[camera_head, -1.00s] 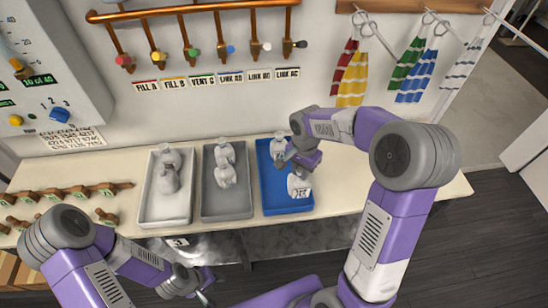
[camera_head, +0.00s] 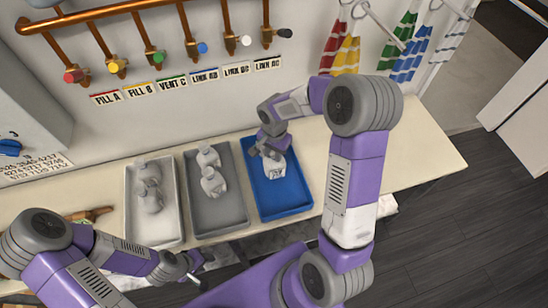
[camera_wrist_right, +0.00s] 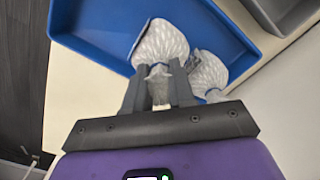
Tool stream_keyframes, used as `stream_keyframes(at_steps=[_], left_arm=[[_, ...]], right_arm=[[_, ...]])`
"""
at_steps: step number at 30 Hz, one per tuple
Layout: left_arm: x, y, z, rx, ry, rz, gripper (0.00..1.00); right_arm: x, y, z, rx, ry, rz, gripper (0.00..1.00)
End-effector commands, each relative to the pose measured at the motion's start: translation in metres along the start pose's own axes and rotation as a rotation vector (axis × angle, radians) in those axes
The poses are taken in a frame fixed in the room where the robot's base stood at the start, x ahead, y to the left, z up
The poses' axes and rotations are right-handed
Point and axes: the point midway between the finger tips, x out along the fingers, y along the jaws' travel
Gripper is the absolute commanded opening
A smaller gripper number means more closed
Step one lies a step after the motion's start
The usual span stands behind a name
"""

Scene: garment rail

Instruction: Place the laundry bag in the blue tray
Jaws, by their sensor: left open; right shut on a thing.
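The blue tray (camera_head: 285,195) lies at the right of the tray row on the bench; its wall also shows in the right wrist view (camera_wrist_right: 95,22). My right gripper (camera_head: 268,150) is over the tray's back half. In the right wrist view its fingers (camera_wrist_right: 158,88) are shut on the neck of a white patterned laundry bag (camera_wrist_right: 160,42), which appears to be the labelled one (camera_head: 274,168) in the head view. A second white bag (camera_wrist_right: 208,72) is close beside it, mostly hidden in the head view. I cannot tell whether the held bag touches the tray floor. My left gripper (camera_head: 193,268) is open and empty before the bench.
The grey tray (camera_head: 220,218) and the white tray (camera_head: 155,230) stand to the left, each with white bags in it. Copper pipes with coloured valves (camera_head: 155,57) and hanging striped cloths (camera_head: 345,50) are behind. The bench (camera_head: 410,150) right of the blue tray is clear.

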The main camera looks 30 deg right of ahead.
Motion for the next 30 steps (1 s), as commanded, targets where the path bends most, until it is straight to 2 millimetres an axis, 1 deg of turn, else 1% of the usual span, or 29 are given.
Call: stream_keyframes(at_steps=[1,3,5,12,17,18,22,30], left_arm=[[0.002,-0.001,0.0,0.0,0.0,0.0,0.43],[0.003,-0.001,0.0,0.0,0.0,0.0,0.43],[0.003,-0.001,0.0,0.0,0.0,0.0,0.43],[0.003,-0.001,0.0,0.0,0.001,0.0,0.43],[0.008,-0.003,-0.001,0.0,0.001,0.0,0.43],[0.007,-0.002,-0.001,0.0,0.0,0.0,0.43],[0.006,-0.002,-0.001,0.0,0.0,0.0,0.43],[0.006,-0.002,-0.001,0.0,0.001,0.0,0.43]], right_arm=[[0.009,0.001,0.001,-0.001,-0.003,0.004,0.0],[0.02,0.001,0.001,-0.002,-0.002,0.004,0.0],[0.027,0.001,0.001,-0.001,-0.003,0.003,0.0],[0.028,0.0,0.0,-0.001,0.0,0.001,0.0],[0.032,0.0,0.0,-0.001,0.0,0.0,0.0],[0.031,0.0,0.001,-0.001,-0.001,0.001,0.3],[0.031,0.0,0.0,-0.001,-0.001,0.002,0.49],[0.03,0.0,0.0,-0.001,-0.001,0.002,0.49]])
